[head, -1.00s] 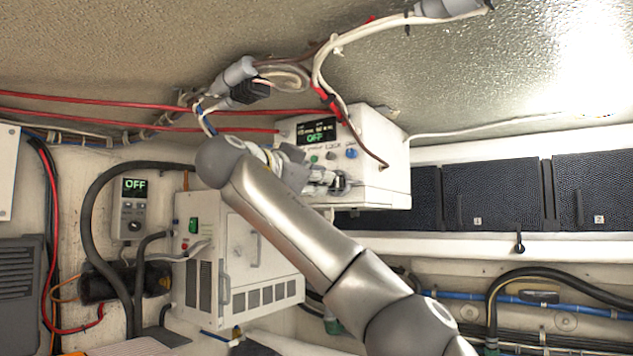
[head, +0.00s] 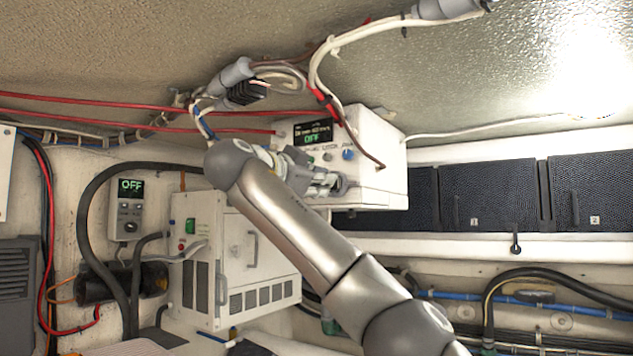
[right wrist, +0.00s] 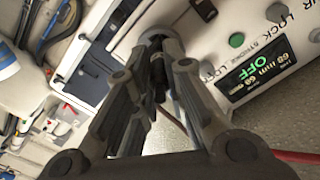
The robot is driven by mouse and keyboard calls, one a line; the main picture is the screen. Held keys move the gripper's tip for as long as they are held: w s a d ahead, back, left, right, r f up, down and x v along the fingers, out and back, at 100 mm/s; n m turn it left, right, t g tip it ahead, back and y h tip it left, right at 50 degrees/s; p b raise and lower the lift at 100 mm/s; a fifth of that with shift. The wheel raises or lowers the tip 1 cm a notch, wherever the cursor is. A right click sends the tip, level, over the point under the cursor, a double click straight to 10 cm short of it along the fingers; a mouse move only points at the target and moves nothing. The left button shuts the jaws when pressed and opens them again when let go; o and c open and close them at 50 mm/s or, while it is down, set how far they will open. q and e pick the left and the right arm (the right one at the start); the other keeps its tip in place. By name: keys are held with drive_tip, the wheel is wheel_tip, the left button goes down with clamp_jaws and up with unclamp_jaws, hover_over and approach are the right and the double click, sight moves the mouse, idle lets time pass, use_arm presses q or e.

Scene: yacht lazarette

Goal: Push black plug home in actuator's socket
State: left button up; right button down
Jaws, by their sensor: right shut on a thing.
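The actuator is a white box (head: 382,135) under the ceiling, with a lit display reading OFF; its front panel also shows in the right wrist view (right wrist: 215,55). My right gripper (head: 338,184) is at the lower part of the box's front face. In the right wrist view, my right gripper's fingers (right wrist: 158,58) are closed together on the black plug (right wrist: 159,84), which shows as a dark piece between them. The fingertips are close against the panel. The socket is mostly hidden behind them, so I cannot tell how deep the plug sits. My left gripper is not in view.
Red cables (head: 100,103) and a hanging connector bundle (head: 245,92) run above my right arm. A white vented cabinet (head: 240,260) stands below it, left of the actuator. Black lockers (head: 488,193) line the wall to the right. A small control panel (head: 127,207) also reads OFF.

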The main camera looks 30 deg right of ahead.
drive_tip(key=shift+w+d, duration=0.2)
drive_tip(key=shift+d, duration=0.35)
drive_tip(key=c, duration=1.4)
unclamp_jaws()
drive_tip(key=v, duration=1.1)
drive_tip(key=shift+a, duration=0.45)
drive_tip(key=shift+s, duration=0.1)
